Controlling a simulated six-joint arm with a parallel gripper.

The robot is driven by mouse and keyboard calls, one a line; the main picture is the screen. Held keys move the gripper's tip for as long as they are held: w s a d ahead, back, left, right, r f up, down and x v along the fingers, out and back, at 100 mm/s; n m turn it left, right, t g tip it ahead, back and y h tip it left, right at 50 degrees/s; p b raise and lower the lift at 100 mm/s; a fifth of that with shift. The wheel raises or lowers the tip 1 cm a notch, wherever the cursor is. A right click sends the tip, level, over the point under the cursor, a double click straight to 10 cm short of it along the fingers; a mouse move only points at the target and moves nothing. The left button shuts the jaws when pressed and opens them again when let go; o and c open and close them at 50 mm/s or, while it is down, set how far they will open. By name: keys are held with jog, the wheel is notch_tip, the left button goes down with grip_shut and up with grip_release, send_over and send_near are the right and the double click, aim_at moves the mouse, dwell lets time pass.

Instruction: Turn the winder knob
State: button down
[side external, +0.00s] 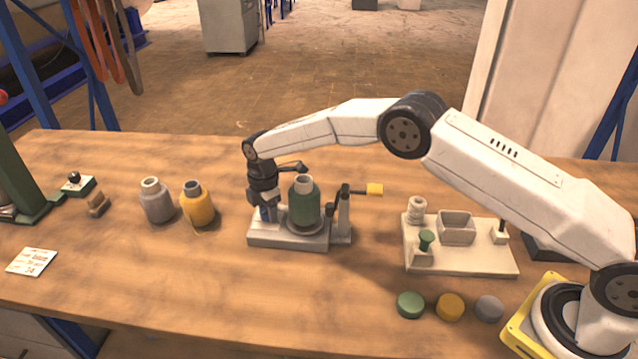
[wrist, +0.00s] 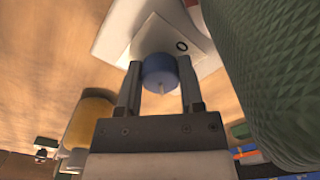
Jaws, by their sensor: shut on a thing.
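The winder (side external: 262,239) is a grey base on the wooden table, with a green thread cone (side external: 305,205) upright on it and a crank with a yellow handle (side external: 375,189) at its right. My gripper (side external: 266,207) points down at the left end of the base. In the wrist view its fingers are shut on the blue winder knob (wrist: 160,70), one on each side. The knob has a small pale pointer and sits over a white plate (wrist: 172,36) with a dark ring mark. The green cone (wrist: 275,70) is close on the right there. Most of the knob is hidden in the side view.
Grey (side external: 157,202) and yellow (side external: 197,206) cones stand left of the winder. A cream tray (side external: 475,263) with a box and small spools is at right. Green (side external: 410,305), yellow (side external: 450,307) and grey (side external: 489,308) discs lie in front. The front-left table is mostly clear around a card (side external: 32,262).

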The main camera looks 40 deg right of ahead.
jog(key=shift+c, duration=1.1)
grip_release()
jog(key=shift+r, duration=0.1)
jog(key=shift+r, duration=3.85)
